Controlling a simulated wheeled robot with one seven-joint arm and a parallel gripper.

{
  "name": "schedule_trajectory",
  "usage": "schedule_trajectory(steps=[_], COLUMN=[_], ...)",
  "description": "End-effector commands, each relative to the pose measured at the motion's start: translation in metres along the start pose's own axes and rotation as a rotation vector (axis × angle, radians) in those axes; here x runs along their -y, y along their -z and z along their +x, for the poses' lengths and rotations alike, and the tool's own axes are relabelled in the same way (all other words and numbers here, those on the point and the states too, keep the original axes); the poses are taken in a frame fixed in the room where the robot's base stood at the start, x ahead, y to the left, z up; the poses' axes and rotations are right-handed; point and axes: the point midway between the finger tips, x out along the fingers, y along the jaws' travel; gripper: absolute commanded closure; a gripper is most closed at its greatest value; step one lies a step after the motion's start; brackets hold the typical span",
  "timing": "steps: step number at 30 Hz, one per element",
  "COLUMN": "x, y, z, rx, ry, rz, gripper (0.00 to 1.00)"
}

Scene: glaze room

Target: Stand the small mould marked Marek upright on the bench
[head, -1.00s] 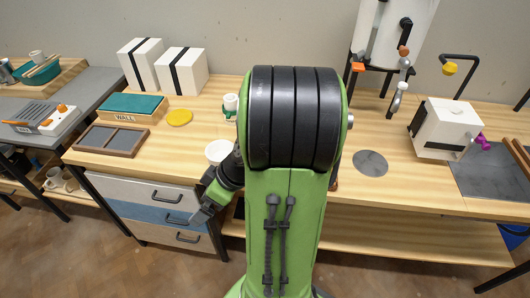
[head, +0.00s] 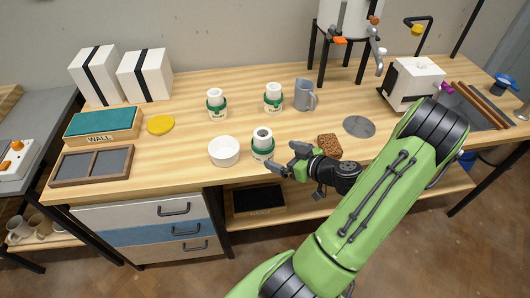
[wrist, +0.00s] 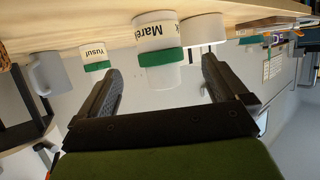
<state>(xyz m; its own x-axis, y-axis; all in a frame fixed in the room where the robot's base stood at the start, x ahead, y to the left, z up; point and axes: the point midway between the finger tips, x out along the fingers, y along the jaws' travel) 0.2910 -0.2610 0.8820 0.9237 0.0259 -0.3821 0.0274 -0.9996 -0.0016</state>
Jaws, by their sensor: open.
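The small mould marked Marek (head: 262,143) stands at the bench's front edge, with a green band and its narrow white end up. In the wrist view the Marek mould (wrist: 157,32) reads right way up while the bench lies along the top, so its name appears inverted relative to the bench. My gripper (head: 283,157) is open and empty, just right of the mould. In the wrist view my gripper's fingers (wrist: 162,68) lie on either side of its narrow end, with gaps. The bench (head: 190,145) is pale wood.
A white bowl (head: 224,152) stands close left of the mould. Two similar moulds stand behind, one (head: 216,106) left and one (head: 273,99) right; a grey jug (head: 304,96) is beside them. A brown sponge (head: 329,147) lies right of my gripper. Bench between bowl and yellow disc (head: 160,125) is clear.

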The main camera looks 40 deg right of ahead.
Motion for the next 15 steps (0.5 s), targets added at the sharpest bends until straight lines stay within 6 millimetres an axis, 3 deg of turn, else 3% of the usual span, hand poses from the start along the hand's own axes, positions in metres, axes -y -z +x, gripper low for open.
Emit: schedule_trajectory(steps=[3, 8, 15], x=[0.001, 0.0, -0.002], y=[0.0, 0.001, 0.004], z=[0.029, 0.048, 0.09], rx=[0.0, 0.0, 0.0], ry=[0.005, 0.002, 0.004], rz=[-0.003, -0.003, -0.003], gripper=[0.0, 0.0, 0.0])
